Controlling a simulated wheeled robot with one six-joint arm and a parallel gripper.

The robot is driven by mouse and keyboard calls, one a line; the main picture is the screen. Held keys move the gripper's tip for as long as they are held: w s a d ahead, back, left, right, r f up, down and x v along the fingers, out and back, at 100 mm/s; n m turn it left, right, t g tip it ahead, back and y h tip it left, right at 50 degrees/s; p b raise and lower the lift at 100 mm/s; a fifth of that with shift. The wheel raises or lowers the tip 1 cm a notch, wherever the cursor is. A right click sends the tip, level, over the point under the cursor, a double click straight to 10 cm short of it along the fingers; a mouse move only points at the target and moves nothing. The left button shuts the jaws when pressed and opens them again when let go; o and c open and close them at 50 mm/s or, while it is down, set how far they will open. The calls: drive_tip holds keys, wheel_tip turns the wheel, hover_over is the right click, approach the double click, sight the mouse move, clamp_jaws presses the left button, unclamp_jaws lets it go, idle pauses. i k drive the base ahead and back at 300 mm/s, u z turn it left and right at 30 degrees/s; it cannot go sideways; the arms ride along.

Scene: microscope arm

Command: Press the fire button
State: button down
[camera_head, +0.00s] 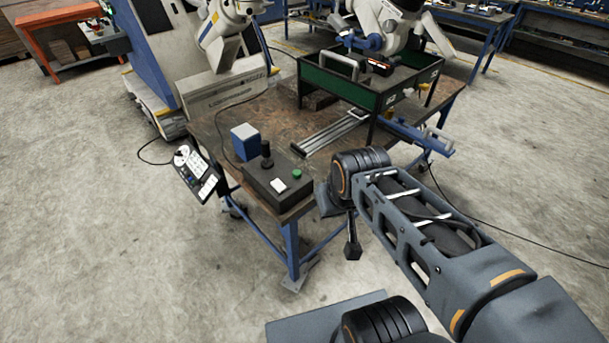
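A dark control box (272,188) sits at the near corner of the brown table (232,122). A black joystick (267,154) stands upright on it. A small green button (297,174) and a white square (278,185) show on its top. No label can be read, so I cannot tell which part is the fire button. My gripper (352,250) appears as a small dark shape hanging below my arm's end joint, right of the box and apart from it. Its fingers are too small and dark to tell open from shut.
A blue-and-white block (245,141) stands behind the box. A keypad panel (197,172) hangs at the table's left edge. A green-walled tray (340,85) and metal rails (330,132) lie farther back. Open concrete floor (110,250) lies left of the table.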

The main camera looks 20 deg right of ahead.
sight(296, 173)
drive_tip(key=k, duration=0.35)
drive_tip(key=z, duration=0.75)
drive_tip(key=i, duration=0.65)
drive_tip(key=u, duration=1.9)
